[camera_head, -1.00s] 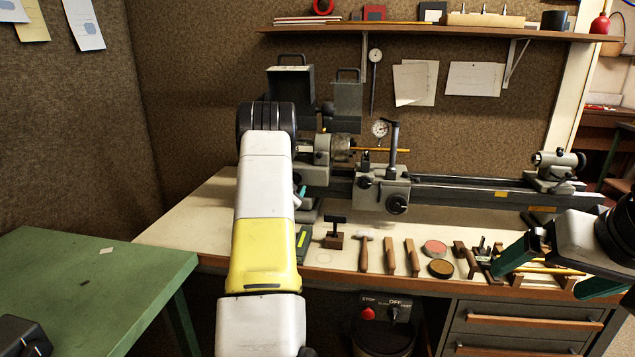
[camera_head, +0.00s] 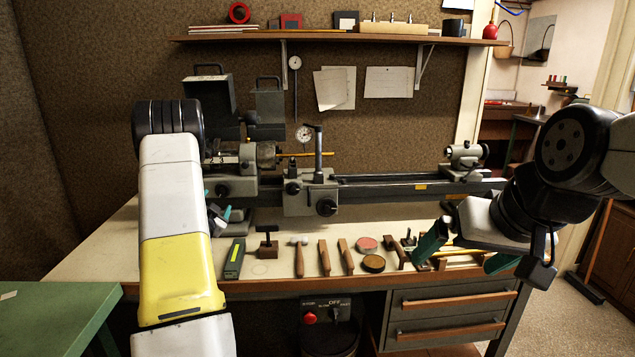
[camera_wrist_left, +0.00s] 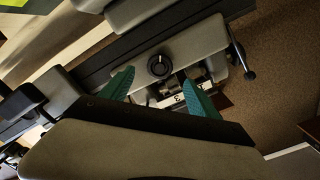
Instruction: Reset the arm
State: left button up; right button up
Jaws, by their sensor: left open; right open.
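My left arm (camera_head: 175,230) reaches in from the left over the bench. Its left gripper (camera_head: 218,218), mostly hidden behind the arm, has teal fingers near the left end of the lathe (camera_head: 315,190). In the left wrist view the left gripper (camera_wrist_left: 160,92) is open, its fingers apart with nothing clearly held between them; grey machine parts with a round black knob (camera_wrist_left: 159,66) lie beyond. My right gripper (camera_head: 465,252) is open at the right of the bench, its teal fingers spread above or in front of a small wooden rack (camera_head: 455,262). I cannot tell whether it touches the rack.
A green table (camera_head: 60,310) stands at the left. A loaded shelf (camera_head: 340,40) hangs behind. Floor shows at the right.

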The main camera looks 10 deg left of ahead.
pick_arm(q)
jog(key=s+d+r+n+g+h, duration=0.1)
jog(key=s+d+r+n+g, duration=0.1)
jog(key=s+d+r, duration=0.45)
jog(key=s+d+r+n+g+h, duration=0.2)
jog(key=s+d+r+g, duration=0.1)
jog(key=d+r, duration=0.55)
jog(key=s+d+g+h, duration=0.1)
jog(key=s+d+g, duration=0.2)
jog(key=s+d, duration=0.5)
jog(key=s+d+g+h, duration=0.2)
jog(key=s+d, duration=0.7)
jog(key=s, duration=1.1)
jog(key=shift+s+f+n+g+h, duration=0.3)
jog(key=shift+n+g, duration=0.1)
jog(key=shift+g, duration=0.1)
